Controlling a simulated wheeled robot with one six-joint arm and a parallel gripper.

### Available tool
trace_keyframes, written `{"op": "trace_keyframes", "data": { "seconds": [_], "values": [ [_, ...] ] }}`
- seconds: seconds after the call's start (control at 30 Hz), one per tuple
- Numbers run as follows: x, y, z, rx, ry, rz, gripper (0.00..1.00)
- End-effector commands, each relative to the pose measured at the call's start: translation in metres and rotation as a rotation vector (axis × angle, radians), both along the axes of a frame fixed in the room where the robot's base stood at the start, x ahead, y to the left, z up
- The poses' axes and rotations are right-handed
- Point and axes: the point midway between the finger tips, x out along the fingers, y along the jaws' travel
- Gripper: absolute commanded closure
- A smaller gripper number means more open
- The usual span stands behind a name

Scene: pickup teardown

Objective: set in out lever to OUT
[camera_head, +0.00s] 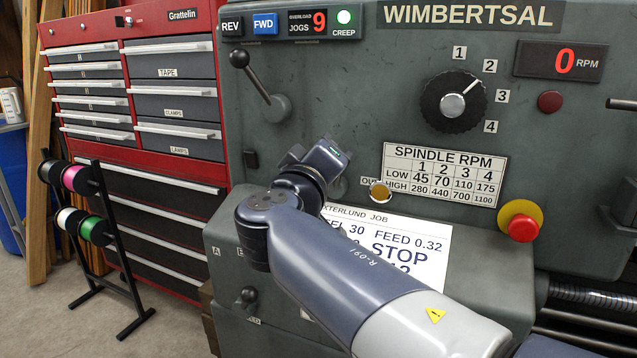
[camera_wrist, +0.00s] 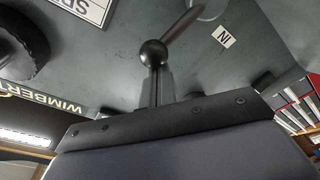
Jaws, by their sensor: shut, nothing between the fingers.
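The in out lever shows in the wrist view as a dark rod with a black ball knob (camera_wrist: 153,53). The rod runs up and right to a grey hub (camera_wrist: 208,8) at the top edge. The IN label (camera_wrist: 223,36) is right of the rod, and the ball leans away from it. My gripper (camera_wrist: 157,78) is shut and empty, its tips at the ball; I cannot tell whether they touch. In the head view my wrist hides the gripper and the ball. The OUT label (camera_head: 368,181) is partly visible there, right of my wrist.
An amber button (camera_head: 380,192) sits beside the OUT label. Another ball-ended lever (camera_head: 262,85) stands up and left of my wrist. A speed dial (camera_head: 453,102) and red stop button (camera_head: 522,228) are at right. A red tool cabinet (camera_head: 135,110) stands at left.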

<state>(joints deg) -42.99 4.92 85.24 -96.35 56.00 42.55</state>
Motion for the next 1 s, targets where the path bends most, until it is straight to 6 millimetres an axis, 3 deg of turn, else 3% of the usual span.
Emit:
{"op": "trace_keyframes", "data": {
  "seconds": [0.03, 0.4, 1.0],
  "values": [
    [-0.001, -0.003, -0.007, 0.027, -0.012, 0.000, 1.00],
    [-0.005, -0.013, -0.005, 0.167, -0.059, 0.001, 1.00],
    [-0.006, -0.016, -0.002, 0.206, -0.072, 0.001, 1.00]
  ]
}}
